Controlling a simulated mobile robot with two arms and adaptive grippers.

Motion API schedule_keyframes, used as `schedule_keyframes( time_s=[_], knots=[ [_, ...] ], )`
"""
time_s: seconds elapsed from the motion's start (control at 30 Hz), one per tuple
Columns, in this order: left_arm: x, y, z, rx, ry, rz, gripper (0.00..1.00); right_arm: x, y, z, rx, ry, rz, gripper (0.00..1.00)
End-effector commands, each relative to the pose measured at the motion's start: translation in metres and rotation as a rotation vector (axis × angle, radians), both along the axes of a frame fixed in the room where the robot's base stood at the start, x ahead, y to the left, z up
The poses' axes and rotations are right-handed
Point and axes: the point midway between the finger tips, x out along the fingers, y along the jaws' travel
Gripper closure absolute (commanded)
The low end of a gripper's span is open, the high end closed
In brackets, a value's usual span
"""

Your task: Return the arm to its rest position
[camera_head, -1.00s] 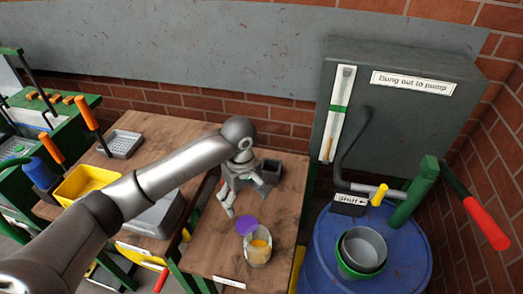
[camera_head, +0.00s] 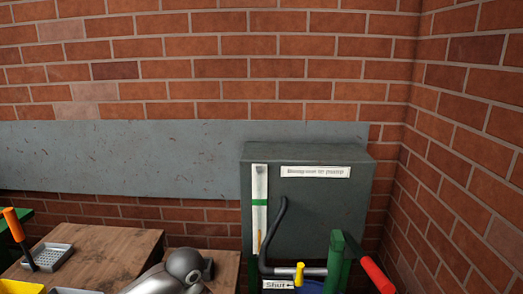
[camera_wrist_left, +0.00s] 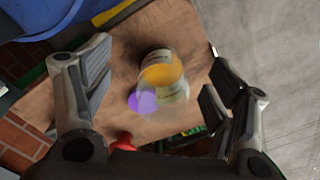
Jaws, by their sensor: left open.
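My left arm (camera_head: 180,274) shows only at the bottom edge of the head view, and its gripper is below that picture. In the left wrist view my left gripper (camera_wrist_left: 158,72) is open, its fingers wide apart with nothing held between them. Beyond the fingers, a clear jar with orange contents (camera_wrist_left: 163,75) stands on a wooden table (camera_wrist_left: 122,62). A purple round piece (camera_wrist_left: 141,102) lies beside the jar, partly seen through or behind it. My right gripper is in neither view.
A grey cabinet (camera_head: 310,215) with a gauge and black pipe stands against the brick wall (camera_head: 230,70). A green post with a red-handled lever (camera_head: 377,275) is at its front right. A grey perforated tray (camera_head: 48,257) is at left. A blue drum (camera_wrist_left: 105,22) borders the table.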

Motion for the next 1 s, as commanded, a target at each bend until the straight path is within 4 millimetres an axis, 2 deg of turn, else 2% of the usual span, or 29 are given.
schedule_keyframes(
  time_s=[0.13, 0.37, 0.57, 0.8, 1.0],
  knots=[
    [-0.010, -0.010, -0.009, -0.023, -0.006, -0.064, 0.21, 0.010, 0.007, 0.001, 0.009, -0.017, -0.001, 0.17],
    [-0.026, -0.027, -0.023, -0.066, -0.029, -0.180, 0.21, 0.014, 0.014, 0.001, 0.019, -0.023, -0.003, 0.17],
    [-0.048, -0.045, -0.037, -0.117, -0.064, -0.312, 0.21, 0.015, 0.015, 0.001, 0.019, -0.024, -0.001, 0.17],
    [-0.089, -0.066, -0.057, -0.195, -0.161, -0.525, 0.21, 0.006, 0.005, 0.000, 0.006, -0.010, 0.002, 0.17],
    [-0.124, -0.063, -0.066, -0.207, -0.265, -0.672, 0.21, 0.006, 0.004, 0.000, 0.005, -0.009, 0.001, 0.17]
  ],
)
